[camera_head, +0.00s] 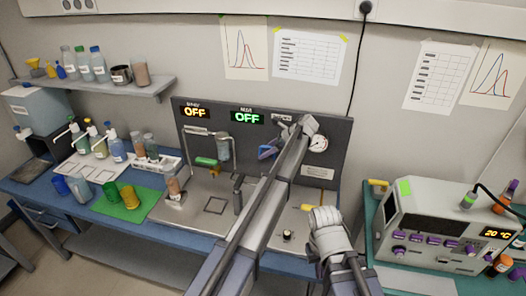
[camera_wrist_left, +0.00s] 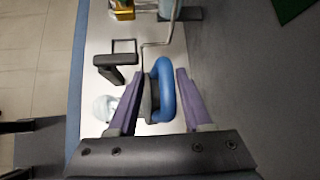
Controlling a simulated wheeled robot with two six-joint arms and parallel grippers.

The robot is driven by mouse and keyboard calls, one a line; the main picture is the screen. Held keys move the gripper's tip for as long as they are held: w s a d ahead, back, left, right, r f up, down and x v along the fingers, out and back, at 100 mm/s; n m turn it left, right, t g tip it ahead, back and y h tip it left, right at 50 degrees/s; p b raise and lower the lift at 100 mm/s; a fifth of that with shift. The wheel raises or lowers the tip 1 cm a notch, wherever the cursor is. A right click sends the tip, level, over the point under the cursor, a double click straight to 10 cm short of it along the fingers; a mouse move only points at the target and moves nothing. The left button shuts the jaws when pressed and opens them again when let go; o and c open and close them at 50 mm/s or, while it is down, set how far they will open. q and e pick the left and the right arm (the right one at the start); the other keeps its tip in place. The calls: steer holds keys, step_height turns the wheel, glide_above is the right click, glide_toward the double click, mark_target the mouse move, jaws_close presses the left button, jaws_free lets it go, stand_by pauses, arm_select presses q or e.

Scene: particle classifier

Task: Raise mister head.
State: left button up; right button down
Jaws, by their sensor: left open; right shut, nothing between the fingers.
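My left gripper (camera_head: 268,151) is at the control panel, partly hidden by its own arm in the head view. In the left wrist view its two purple fingers (camera_wrist_left: 160,78) are open. A thick blue loop handle (camera_wrist_left: 163,92) lies between them, with a gap to the right finger. I cannot tell whether the left finger touches it. Part of a grey body shows beside the handle. A clear vessel (camera_head: 223,148) hangs below the panel displays, left of my gripper; I cannot tell which part is the mister head.
The panel (camera_head: 335,160) has two OFF displays and a gauge (camera_head: 318,144). A black post (camera_head: 238,195) stands on the metal bench, also seen in the left wrist view (camera_wrist_left: 118,62). Cups and bottles crowd the left; a heater unit (camera_head: 440,225) stands at right.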

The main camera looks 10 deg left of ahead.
arm_select(q)
steer(key=p+v, duration=0.2)
steer(key=v, duration=0.1)
steer(key=p+v, duration=0.1)
steer(key=v, duration=0.1)
steer(key=shift+r+p, duration=0.35)
steer(key=shift+r, duration=0.1)
steer(key=shift+d+r+p, duration=0.3)
steer(key=shift+d, duration=0.15)
steer(key=shift+f, duration=0.1)
